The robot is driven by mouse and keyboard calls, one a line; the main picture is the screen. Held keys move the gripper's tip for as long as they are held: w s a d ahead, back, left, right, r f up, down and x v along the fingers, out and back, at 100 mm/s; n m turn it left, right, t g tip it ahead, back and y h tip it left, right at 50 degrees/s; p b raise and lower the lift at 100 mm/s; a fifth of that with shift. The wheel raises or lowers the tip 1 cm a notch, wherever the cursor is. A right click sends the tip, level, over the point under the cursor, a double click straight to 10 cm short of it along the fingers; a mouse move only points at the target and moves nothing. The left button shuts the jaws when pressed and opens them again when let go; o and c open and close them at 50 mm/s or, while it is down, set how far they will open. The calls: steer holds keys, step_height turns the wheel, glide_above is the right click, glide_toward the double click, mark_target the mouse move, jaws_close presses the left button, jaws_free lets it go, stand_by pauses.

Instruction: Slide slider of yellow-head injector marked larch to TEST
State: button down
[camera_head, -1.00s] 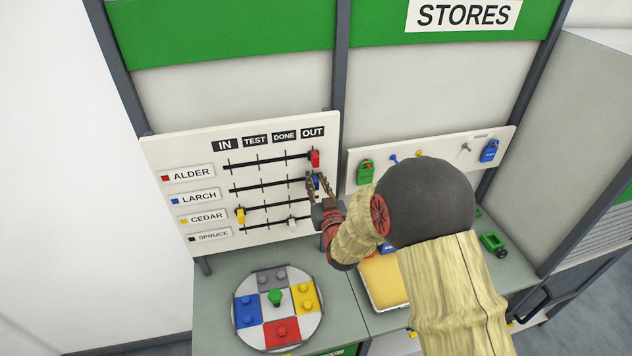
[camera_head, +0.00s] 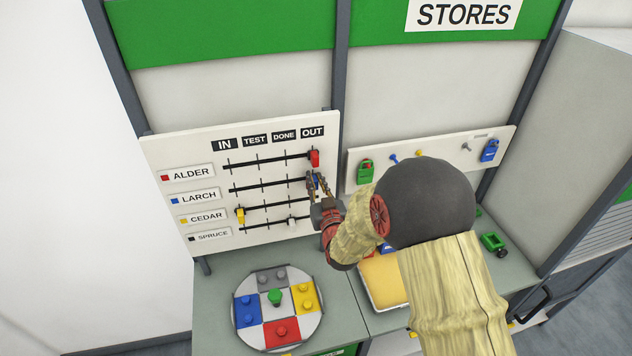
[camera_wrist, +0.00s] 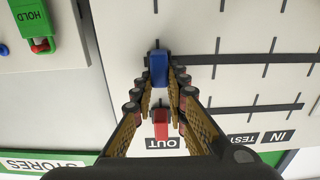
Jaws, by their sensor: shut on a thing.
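The LARCH label (camera_head: 199,197) carries a blue square, and its row runs along the white slider board. The blue slider (camera_wrist: 158,68) of this row stands at the right end, under the OUT sign (camera_head: 312,132). The TEST sign (camera_head: 255,140) is further left, second from IN. My gripper (camera_head: 317,184) is at the blue slider; in the wrist view its fingers (camera_wrist: 158,88) close on the slider from both sides. The only yellow slider (camera_head: 240,216) sits at the IN end of the CEDAR row (camera_head: 205,217). The fingers partly hide the blue slider in the head view.
The red slider (camera_head: 315,158) is at OUT on the ALDER row, just above my gripper. A pale slider (camera_head: 292,221) is near DONE on the bottom row. A round coloured plate (camera_head: 279,347) with pegs lies on the bench below. Hooks with padlocks (camera_head: 366,171) are at right.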

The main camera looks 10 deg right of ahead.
steer(key=a+b, duration=0.8)
steer(key=a, duration=0.7)
steer(key=shift+a+f+b, duration=0.1)
steer(key=shift+b, duration=0.25)
steer(key=shift+a, duration=0.35)
steer(key=c, duration=1.8)
jaws_free()
steer(key=shift+o, duration=0.2)
steer(key=s, duration=1.2)
